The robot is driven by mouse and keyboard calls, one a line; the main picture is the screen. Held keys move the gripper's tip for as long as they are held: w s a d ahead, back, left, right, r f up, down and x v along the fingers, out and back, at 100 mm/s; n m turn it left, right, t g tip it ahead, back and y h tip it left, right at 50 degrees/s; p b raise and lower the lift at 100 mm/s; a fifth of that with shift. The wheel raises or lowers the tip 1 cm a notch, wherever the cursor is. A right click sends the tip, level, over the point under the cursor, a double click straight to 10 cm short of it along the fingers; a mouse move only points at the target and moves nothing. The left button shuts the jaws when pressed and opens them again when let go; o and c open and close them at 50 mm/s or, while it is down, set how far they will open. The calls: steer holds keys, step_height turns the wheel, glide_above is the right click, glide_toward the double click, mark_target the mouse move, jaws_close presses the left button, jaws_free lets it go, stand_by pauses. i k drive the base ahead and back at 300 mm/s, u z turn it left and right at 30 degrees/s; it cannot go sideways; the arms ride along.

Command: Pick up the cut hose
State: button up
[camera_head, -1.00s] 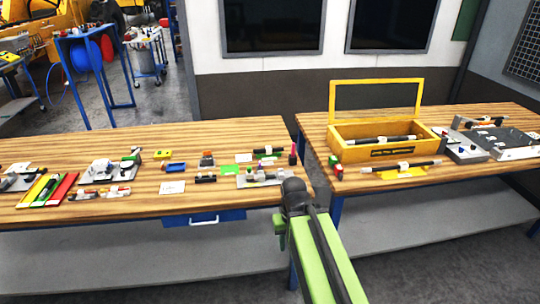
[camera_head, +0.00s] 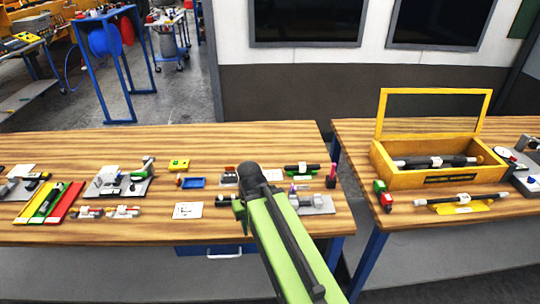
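A black hose-like piece with a white label (camera_head: 485,204) lies on a yellow sheet (camera_head: 447,210) on the right bench, in front of the yellow box. A similar dark piece with a white label (camera_head: 412,163) lies inside the open yellow box (camera_head: 450,179). I cannot tell from this view which of them is cut. My green arm rises from the bottom middle over the left bench, well left of both pieces. Its dark end joint hides part of the bench. The fingers of my gripper cannot be made out.
The left wooden bench (camera_head: 120,228) holds several small parts, cards and coloured strips. A gap separates it from the right bench (camera_head: 355,130). A small red and green block (camera_head: 386,202) stands near the right bench's left edge. The box's lid (camera_head: 436,90) stands upright.

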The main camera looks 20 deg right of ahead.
mark_target(302, 167)
steer(key=u, duration=0.6)
steer(key=i, duration=0.9)
steer(key=u, duration=0.55)
